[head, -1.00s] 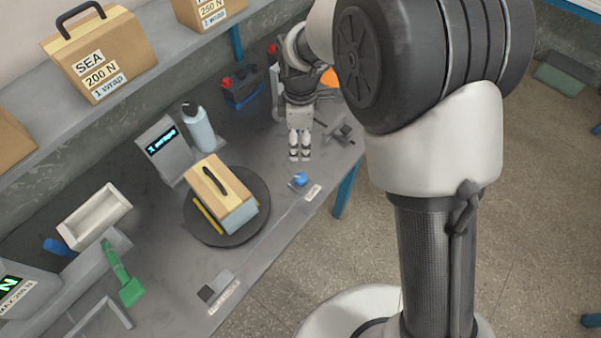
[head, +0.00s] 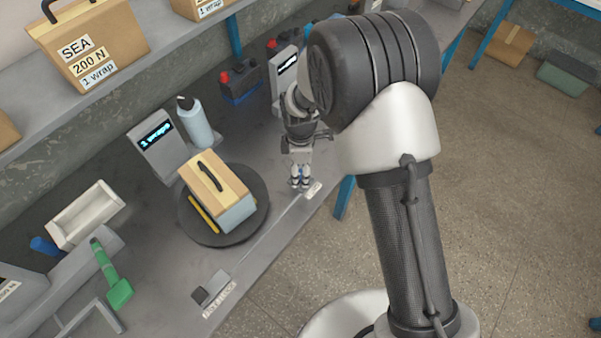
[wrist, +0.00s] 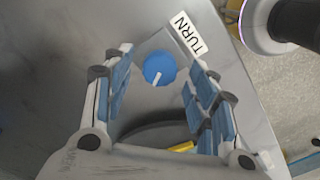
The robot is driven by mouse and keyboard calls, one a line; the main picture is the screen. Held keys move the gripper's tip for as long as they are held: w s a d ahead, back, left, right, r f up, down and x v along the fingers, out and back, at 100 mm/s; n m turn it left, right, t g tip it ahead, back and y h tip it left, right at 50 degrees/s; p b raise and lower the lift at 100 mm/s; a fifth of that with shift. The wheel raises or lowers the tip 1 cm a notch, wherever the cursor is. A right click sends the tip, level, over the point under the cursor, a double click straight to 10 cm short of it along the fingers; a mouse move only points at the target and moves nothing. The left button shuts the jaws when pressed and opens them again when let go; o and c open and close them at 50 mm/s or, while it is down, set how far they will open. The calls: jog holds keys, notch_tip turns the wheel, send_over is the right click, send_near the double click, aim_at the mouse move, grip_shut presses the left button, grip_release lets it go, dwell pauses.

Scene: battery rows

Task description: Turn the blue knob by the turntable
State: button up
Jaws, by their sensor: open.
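The blue knob (wrist: 159,68) with a white pointer line sits on the grey bench beside a TURN label (wrist: 188,33). In the wrist view it lies between and beyond the two blue-padded fingers of my gripper (wrist: 160,100), which are open and apart from each other. In the head view my gripper (head: 300,183) hangs over the knob's place at the bench front and mostly hides it. The dark round turntable (head: 190,228) is to the left, carrying a wooden-topped box (head: 219,190). I cannot tell whether the fingers touch the knob.
A display stand (head: 160,147) and a pale bottle (head: 194,122) stand behind the turntable. A green-handled tool (head: 112,275) and a white tray (head: 88,215) lie at the left. The shelf (head: 130,90) with cartons runs above the bench.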

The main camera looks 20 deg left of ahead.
jog(key=shift+f, duration=0.6)
jog(key=shift+c, duration=0.6)
jog(key=c, duration=1)
